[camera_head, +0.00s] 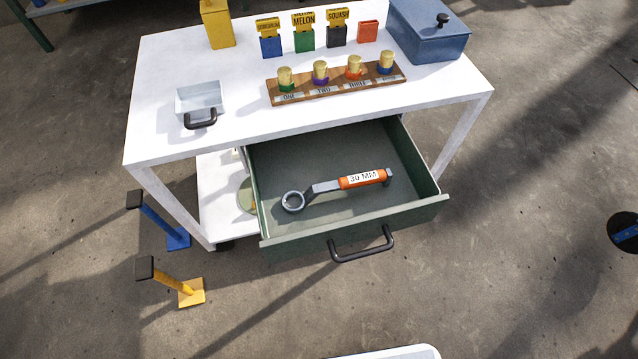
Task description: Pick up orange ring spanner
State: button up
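The orange ring spanner (361,179) lies flat in the open green drawer (272,237) under the white table. Its orange grip carries a white label reading "30 MM". Its grey ring end (293,202) points left toward the drawer's front left corner, and its other end is at the right, near the drawer's right wall. Nothing covers it, and it is the only thing I see in the drawer. The drawer is pulled out toward me, with a black handle (361,245) on its front. My gripper is not in view.
On the white table (160,75) stand a wooden rack (325,92) with several corks, seed packets, a blue lidded box (428,32) and a small clear tray (200,97). Blue (163,222) and yellow (170,280) posts stand left of the drawer. Floor to the right is mostly clear.

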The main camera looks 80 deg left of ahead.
aim_at(384, 177)
jog(key=u, duration=2.5)
jog(key=k+j+u, duration=0.1)
jog(key=k+j, duration=0.7)
